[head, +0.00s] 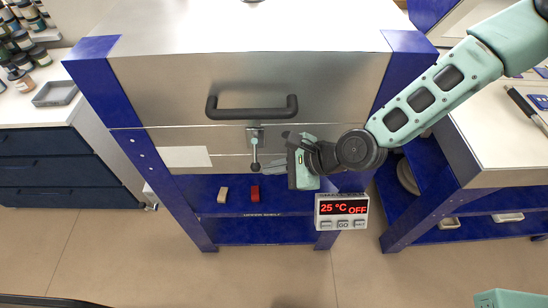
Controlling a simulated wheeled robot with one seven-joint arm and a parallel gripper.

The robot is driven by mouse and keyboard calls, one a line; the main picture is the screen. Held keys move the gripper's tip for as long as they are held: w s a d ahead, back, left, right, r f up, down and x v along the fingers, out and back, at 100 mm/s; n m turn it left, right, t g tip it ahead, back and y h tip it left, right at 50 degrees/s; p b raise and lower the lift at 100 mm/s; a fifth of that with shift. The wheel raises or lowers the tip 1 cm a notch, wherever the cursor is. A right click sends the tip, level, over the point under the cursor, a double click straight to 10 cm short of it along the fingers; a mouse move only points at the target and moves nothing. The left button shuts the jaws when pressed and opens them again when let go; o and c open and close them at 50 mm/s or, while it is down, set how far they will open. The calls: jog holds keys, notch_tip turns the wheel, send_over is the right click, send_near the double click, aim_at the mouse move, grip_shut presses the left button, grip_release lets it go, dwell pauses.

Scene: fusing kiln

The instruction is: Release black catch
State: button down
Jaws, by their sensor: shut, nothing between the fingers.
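The black catch (254,152) hangs on a small metal plate at the front of the kiln, below the black handle (252,108). Its lever points downward and ends in a dark round knob. My gripper (284,150) is shut and empty, just right of the catch near the kiln's front. The picture is too small to tell whether the fingertips touch the lever. The kiln (160,82) has a grey metal lid and body on a blue frame, and its lid looks closed.
A control box (342,211) reading 25 °C OFF hangs low at the right. A tan block (222,195) and a red block (255,193) lie on the blue upper shelf. Benches stand on both sides, the left one with jars and a grey tray (55,93). Floor in front is open.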

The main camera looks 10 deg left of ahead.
jog(key=shift+s+r+m+g+p, duration=0.35)
jog(key=shift+r+m+g+p, duration=0.2)
jog(key=shift+g+p, duration=0.45)
jog(key=shift+s+r+m+g+h+p, duration=0.2)
jog(key=shift+r+m+g+h+p, duration=0.15)
jog(key=shift+p, duration=0.2)
jog(key=shift+d+r+p, duration=0.1)
jog(key=shift+r+p, duration=0.05)
jog(key=shift+p, duration=0.15)
dwell(1.2)
jog(key=shift+s, duration=0.15)
jog(key=shift+s+d, duration=0.2)
jog(key=shift+s, duration=0.5)
jog(key=shift+p, duration=0.3)
